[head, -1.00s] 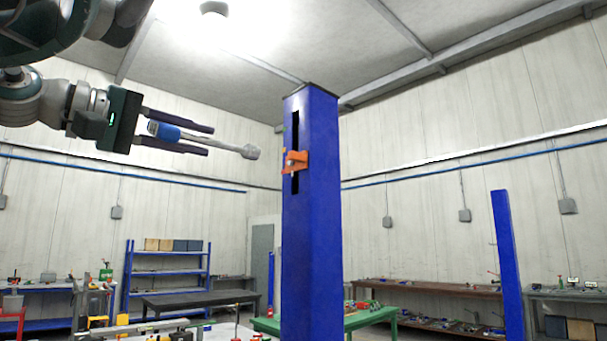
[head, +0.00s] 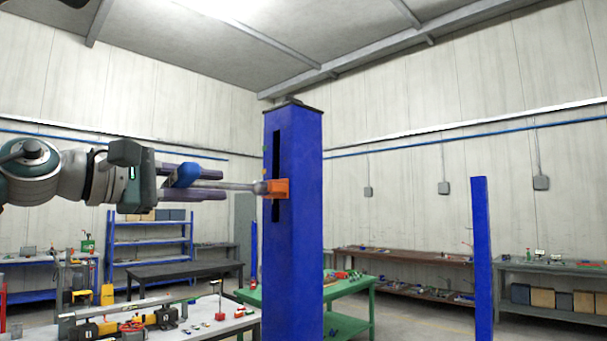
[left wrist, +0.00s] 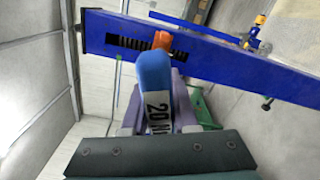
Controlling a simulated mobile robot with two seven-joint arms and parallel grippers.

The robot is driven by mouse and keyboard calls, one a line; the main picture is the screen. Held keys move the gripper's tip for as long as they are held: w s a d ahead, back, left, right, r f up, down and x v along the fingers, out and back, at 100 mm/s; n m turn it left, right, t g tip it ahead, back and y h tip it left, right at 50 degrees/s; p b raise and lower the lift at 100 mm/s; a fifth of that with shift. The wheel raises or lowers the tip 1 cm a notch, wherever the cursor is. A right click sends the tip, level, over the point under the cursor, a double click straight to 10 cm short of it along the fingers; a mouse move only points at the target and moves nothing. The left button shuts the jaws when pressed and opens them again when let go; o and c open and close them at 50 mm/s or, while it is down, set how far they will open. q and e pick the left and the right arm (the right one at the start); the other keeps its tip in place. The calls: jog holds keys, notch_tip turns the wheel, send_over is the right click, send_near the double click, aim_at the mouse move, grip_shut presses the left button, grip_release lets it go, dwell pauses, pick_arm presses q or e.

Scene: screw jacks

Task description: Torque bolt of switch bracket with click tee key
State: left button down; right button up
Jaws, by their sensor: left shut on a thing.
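My left gripper (head: 224,176) is shut on the click tee key's blue handle (head: 185,175). The key's grey shaft (head: 232,187) points right, about level, and its rounded end meets the orange switch bracket (head: 278,188) in the picture. The bracket sits at the slot of a blue column (head: 293,250). The bolt is hidden behind the key's end, so I cannot tell whether the key is seated on it. In the left wrist view, the blue handle (left wrist: 154,75) carries a "20 N" label, and the orange bracket (left wrist: 162,40) shows just beyond it. My right gripper is not in view.
A white-topped table (head: 225,326) with tools stands low at left, and a green table (head: 345,293) stands behind the column. Blue shelves (head: 150,241) and benches line the walls. A second blue post (head: 482,260) stands at right. The space around the bracket is open.

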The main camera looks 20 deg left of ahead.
pick_arm(q)
jog(key=shift+n, duration=0.6)
jog(key=shift+x, duration=0.75)
dwell(0.3)
